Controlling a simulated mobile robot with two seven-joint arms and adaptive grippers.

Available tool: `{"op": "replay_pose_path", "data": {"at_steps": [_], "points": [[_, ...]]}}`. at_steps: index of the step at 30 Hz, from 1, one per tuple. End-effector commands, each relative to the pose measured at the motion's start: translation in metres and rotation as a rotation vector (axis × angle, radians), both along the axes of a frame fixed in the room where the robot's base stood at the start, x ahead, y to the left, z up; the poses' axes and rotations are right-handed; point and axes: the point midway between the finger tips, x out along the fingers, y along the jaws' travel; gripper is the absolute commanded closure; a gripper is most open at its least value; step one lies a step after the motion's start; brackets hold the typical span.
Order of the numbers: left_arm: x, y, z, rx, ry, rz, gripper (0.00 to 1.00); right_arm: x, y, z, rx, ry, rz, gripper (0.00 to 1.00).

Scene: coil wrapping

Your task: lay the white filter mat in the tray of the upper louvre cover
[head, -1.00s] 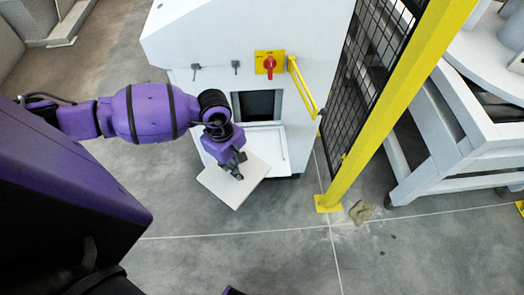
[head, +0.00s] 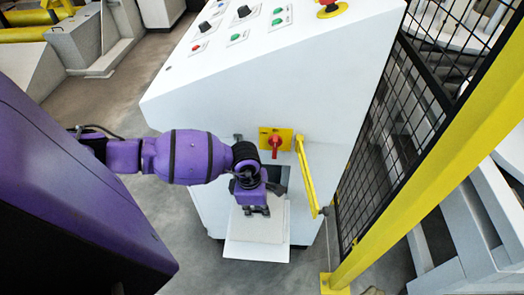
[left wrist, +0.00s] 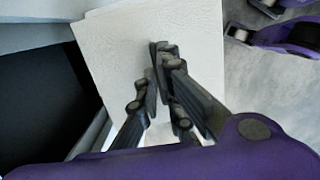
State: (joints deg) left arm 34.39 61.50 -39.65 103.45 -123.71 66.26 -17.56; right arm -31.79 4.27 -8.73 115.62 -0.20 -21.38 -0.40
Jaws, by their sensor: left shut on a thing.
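My left gripper (head: 257,211) is shut on the white filter mat (head: 271,226). It holds the mat in front of the white cabinet, just below the dark opening (head: 280,178). In the left wrist view the fingers (left wrist: 163,62) grip the mat (left wrist: 115,50), which lies beside the dark opening (left wrist: 38,100). The mat and gripper largely cover the upper louvre cover and its tray. White on white, I cannot tell whether the mat touches the tray.
The cabinet (head: 270,85) has a red switch on a yellow plate (head: 275,141) above the opening. A yellow handle (head: 307,175) is close at the right. A yellow post (head: 440,160) and mesh fence (head: 400,130) stand further right. Grey floor lies below.

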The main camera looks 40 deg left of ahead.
Motion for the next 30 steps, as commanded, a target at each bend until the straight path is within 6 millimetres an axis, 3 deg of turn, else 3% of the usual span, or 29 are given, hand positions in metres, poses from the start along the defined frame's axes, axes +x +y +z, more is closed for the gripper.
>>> {"op": "replay_pose_path", "data": {"at_steps": [5,11,16,26,27,30], "points": [[0.000,0.000,-0.029,-0.001,0.001,0.001,1.00,-0.015,-0.002,-0.010,-0.002,0.034,-0.003,0.60],[0.000,0.000,-0.045,0.000,0.000,0.000,1.00,-0.010,-0.001,-0.007,-0.001,0.021,-0.001,0.60],[0.000,0.000,-0.069,-0.001,0.001,0.000,1.00,-0.002,0.000,-0.006,0.000,0.006,0.003,0.60],[0.000,0.000,-0.073,0.001,-0.001,-0.002,1.00,-0.003,0.000,-0.007,-0.001,0.009,0.003,0.60],[0.000,0.000,-0.072,0.001,-0.001,-0.002,0.89,-0.003,0.000,-0.007,-0.001,0.009,0.003,0.60],[0.000,0.000,-0.072,0.001,-0.001,-0.002,0.76,-0.004,0.000,-0.007,-0.001,0.011,0.002,0.60]]}}
